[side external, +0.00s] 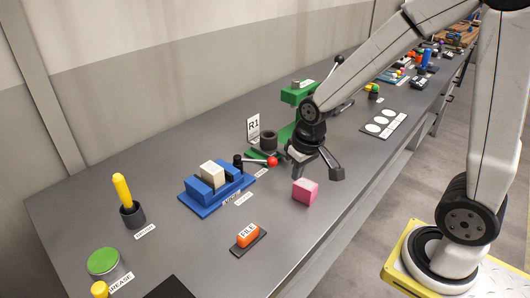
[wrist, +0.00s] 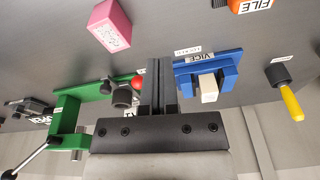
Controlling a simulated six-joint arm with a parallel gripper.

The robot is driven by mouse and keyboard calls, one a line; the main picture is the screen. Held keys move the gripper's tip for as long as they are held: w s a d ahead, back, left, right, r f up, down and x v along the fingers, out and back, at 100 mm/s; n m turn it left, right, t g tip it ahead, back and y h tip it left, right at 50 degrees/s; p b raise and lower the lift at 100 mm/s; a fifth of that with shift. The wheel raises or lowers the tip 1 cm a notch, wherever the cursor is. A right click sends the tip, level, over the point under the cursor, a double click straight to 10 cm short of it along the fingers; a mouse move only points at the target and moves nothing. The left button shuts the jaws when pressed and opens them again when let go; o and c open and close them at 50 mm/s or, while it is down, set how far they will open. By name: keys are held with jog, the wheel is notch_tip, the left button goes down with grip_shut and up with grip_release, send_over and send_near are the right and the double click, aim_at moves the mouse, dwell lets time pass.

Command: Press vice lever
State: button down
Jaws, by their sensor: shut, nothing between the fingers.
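The blue vice (side external: 217,189) stands on the grey bench with a cream block (side external: 212,174) between its jaws. Its lever has a dark rod and a red ball knob (side external: 272,161), which sticks out to the right from a black post. The vice also shows in the wrist view (wrist: 208,70), and the red knob (wrist: 137,83) shows just left of my fingers. My gripper (wrist: 153,62) is shut and empty. In the side view my gripper (side external: 299,172) is right of the knob, and I cannot tell whether they touch.
A pink block (side external: 305,190) lies in front of my gripper. A green press (side external: 298,95) and a dark round part (side external: 268,141) stand behind. An orange file block (side external: 247,235) and a yellow-handled tool (side external: 122,188) are nearer. Bench at the front right is clear.

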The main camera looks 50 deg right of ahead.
aim_at(256, 161)
jog(key=w+d+r+m+g+y, duration=0.2)
jog(key=w+d+m, duration=0.7)
jog(key=w+d, duration=0.8)
jog(key=shift+w+r+m+g, duration=0.35)
jog(key=shift+w+g, duration=0.35)
jog(key=shift+w, duration=1.05)
jog(key=x, duration=0.9)
jog(key=shift+s+a+f, duration=0.1)
jog(key=shift+a+f, duration=0.1)
jog(key=shift+f, duration=0.15)
jog(key=shift+s+a+f, duration=0.15)
jog(key=shift+a+f, duration=0.05)
jog(key=shift+a, duration=0.05)
jog(key=shift+s+a+f, duration=0.15)
jog(key=shift+s+a, duration=0.35)
jog(key=shift+a, duration=0.2)
jog(key=shift+s+a+f, duration=0.1)
jog(key=shift+s+a, duration=0.35)
jog(key=shift+a, duration=0.25)
